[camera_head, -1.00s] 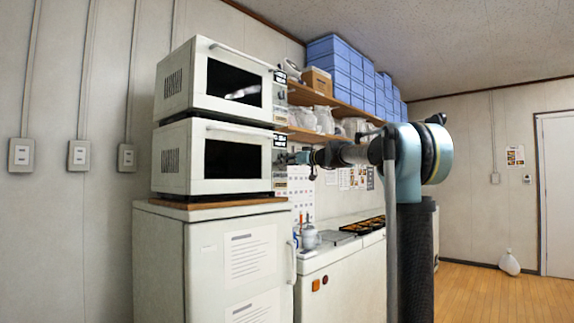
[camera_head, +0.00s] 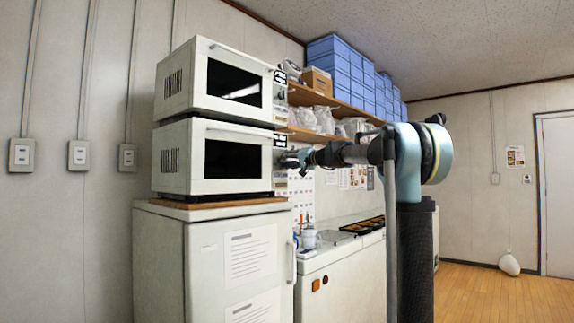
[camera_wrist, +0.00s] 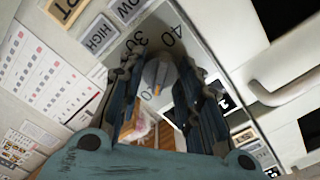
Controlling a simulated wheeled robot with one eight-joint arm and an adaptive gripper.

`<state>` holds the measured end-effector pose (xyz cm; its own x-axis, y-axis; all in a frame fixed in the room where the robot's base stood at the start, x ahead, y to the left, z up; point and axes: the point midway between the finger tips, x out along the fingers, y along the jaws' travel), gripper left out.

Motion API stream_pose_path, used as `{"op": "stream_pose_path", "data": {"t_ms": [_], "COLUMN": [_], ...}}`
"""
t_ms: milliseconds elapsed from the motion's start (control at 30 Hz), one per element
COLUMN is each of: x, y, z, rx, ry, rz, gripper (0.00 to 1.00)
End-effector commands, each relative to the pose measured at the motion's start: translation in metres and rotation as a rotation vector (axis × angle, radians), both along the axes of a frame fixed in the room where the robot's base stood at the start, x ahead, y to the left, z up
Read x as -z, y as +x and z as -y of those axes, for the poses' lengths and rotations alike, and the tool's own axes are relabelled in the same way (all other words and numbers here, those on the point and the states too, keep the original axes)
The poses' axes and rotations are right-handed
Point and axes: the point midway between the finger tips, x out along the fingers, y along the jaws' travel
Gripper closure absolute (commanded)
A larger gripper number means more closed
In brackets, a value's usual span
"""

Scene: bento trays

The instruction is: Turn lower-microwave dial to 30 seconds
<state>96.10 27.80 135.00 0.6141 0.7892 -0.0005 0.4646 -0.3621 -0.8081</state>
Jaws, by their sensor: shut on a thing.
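The lower microwave (camera_head: 215,158) is white with a dark window and sits under the upper microwave. Its control panel is at its right side. My gripper (camera_head: 288,160) is at that panel. In the wrist view, a grey round dial (camera_wrist: 160,77) with an orange pointer line sits between the two dark fingers of my gripper (camera_wrist: 160,85), which are shut on it. The numbers 30 and 40 show on the dial face (camera_wrist: 168,35) above the dial. The fingers hide part of the dial's rim and other markings.
The upper microwave (camera_head: 228,84) stands directly on top. Both sit on a white cabinet (camera_head: 165,255). A shelf (camera_head: 335,103) with bags and blue boxes (camera_head: 336,62) is behind my arm. The lower microwave's door handle (camera_wrist: 300,70) is near the fingers in the wrist view.

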Motion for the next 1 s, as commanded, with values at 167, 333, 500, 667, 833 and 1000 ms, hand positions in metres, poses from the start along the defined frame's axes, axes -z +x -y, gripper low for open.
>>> {"op": "stream_pose_path", "data": {"t_ms": [167, 333, 500, 667, 833, 1000], "x": [0.0001, 0.0005, 0.001, 0.0015, 0.0021, 0.0027], "y": [0.0025, 0.0027, 0.0028, 0.003, 0.0031, 0.003], "z": [0.0024, 0.0028, 0.003, 0.0031, 0.0033, 0.0034], "rx": [0.007, 0.008, 0.008, 0.009, 0.009, 0.01], "ry": [0.103, 0.202, 0.302, 0.395, 0.494, 0.592], "rz": [-0.13, -0.257, -0.384, -0.504, -0.63, -0.757], "gripper": [0.92, 0.92, 0.92, 0.92, 0.92, 0.92]}}
